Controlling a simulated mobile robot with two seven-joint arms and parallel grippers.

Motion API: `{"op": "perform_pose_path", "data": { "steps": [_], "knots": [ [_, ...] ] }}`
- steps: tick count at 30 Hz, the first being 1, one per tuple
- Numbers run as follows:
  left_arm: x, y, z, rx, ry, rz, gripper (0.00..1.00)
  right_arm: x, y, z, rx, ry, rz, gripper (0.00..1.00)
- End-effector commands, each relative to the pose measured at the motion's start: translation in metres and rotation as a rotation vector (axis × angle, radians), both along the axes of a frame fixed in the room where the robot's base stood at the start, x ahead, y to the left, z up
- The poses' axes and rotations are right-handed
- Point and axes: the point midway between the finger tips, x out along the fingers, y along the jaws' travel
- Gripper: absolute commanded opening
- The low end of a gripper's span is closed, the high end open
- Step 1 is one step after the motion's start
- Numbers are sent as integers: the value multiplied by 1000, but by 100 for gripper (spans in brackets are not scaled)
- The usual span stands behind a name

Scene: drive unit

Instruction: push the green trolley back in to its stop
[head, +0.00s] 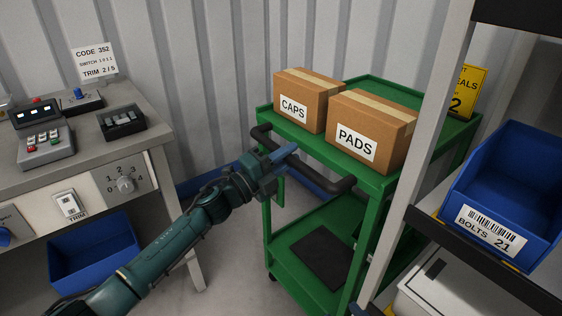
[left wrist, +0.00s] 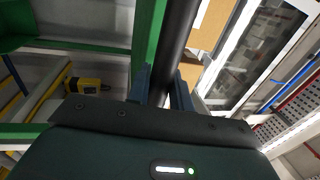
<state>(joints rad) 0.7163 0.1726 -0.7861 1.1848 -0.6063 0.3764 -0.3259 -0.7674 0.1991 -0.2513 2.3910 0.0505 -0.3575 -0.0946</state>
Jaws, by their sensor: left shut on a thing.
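The green trolley (head: 376,182) stands between the grey desk and the shelf rack. It carries two cardboard boxes on top, CAPS (head: 312,88) and PADS (head: 380,115), and a dark mat lies on its lower shelf. Its black handle bar (head: 340,185) runs along the near side. My left gripper (head: 285,157) is at the handle bar. In the left wrist view the two fingers (left wrist: 162,88) are closed around the black bar (left wrist: 178,45). The trolley's stop is not visible. My right gripper does not show.
The desk (head: 150,135) with control boxes is at the left, with a blue bin (head: 92,258) below it. The shelf rack (head: 425,150) with a blue BOLTS bin (head: 490,222) stands close on the right. A corrugated wall is behind. Some bare floor shows between desk and trolley.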

Motion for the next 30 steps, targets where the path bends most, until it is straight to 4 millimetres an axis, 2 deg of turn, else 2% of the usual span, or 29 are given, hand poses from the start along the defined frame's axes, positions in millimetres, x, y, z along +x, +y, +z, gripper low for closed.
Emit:
{"op": "perform_pose_path", "data": {
  "steps": [11,12,18,26,30],
  "knots": [
    [2,-3,4,-2,-3,3,0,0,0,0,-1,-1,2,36],
    [2,-3,4,-3,-3,3,24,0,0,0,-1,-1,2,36],
    [1,-2,2,-1,-2,2,40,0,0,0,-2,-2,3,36],
    [0,0,1,-1,-1,2,41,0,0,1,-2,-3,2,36],
    [-6,11,-1,1,0,3,41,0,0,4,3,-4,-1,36]
  ]
}}
